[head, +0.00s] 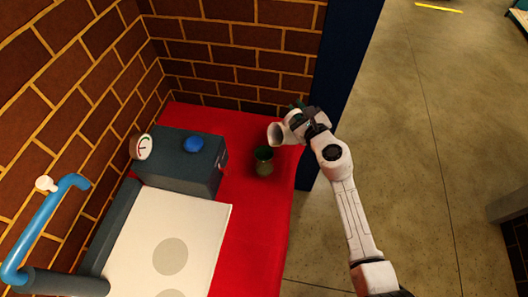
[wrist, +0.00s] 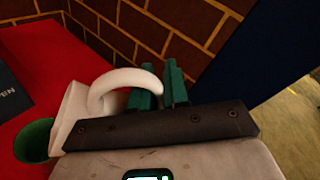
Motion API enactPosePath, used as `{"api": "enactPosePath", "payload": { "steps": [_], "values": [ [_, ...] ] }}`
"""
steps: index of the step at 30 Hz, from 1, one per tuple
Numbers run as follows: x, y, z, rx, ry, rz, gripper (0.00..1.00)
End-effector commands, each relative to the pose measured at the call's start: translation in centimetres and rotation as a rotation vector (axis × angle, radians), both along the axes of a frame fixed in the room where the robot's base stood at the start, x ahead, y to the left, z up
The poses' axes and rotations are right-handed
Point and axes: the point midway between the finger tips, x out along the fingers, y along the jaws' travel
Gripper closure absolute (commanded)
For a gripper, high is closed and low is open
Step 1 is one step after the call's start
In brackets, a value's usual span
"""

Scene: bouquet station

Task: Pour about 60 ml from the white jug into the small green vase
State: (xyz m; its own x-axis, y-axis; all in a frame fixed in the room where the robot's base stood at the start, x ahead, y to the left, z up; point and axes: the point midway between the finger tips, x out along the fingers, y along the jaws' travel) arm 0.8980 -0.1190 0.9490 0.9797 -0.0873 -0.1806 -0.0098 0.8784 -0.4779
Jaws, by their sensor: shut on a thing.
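The white jug (head: 275,133) is in my gripper (head: 298,108), above and slightly right of the small green vase. In the wrist view my gripper's green fingers (wrist: 160,88) are shut on the jug's handle. The jug (wrist: 75,115) lies tilted, its opening facing left toward the vase. The small green vase (head: 264,161) stands upright on the red surface; its dark opening faces up. In the wrist view the vase (wrist: 36,139) shows at the lower left, near the jug's mouth. I cannot see any stream of liquid or the levels inside.
A dark grey box (head: 180,165) with a blue knob stands left of the vase on the red table (head: 250,225). A white panel (head: 165,250) lies in front of it. Brick walls close the back and left; a dark blue post (head: 340,75) stands close behind my gripper.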

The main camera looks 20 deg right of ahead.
Motion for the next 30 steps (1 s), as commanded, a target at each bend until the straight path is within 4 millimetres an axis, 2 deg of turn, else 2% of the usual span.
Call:
{"api": "enactPosePath", "payload": {
  "steps": [30],
  "values": [
    [-0.02, 0.26, 0.56, -0.037, -0.008, 0.000, 1.00]
  ]
}}
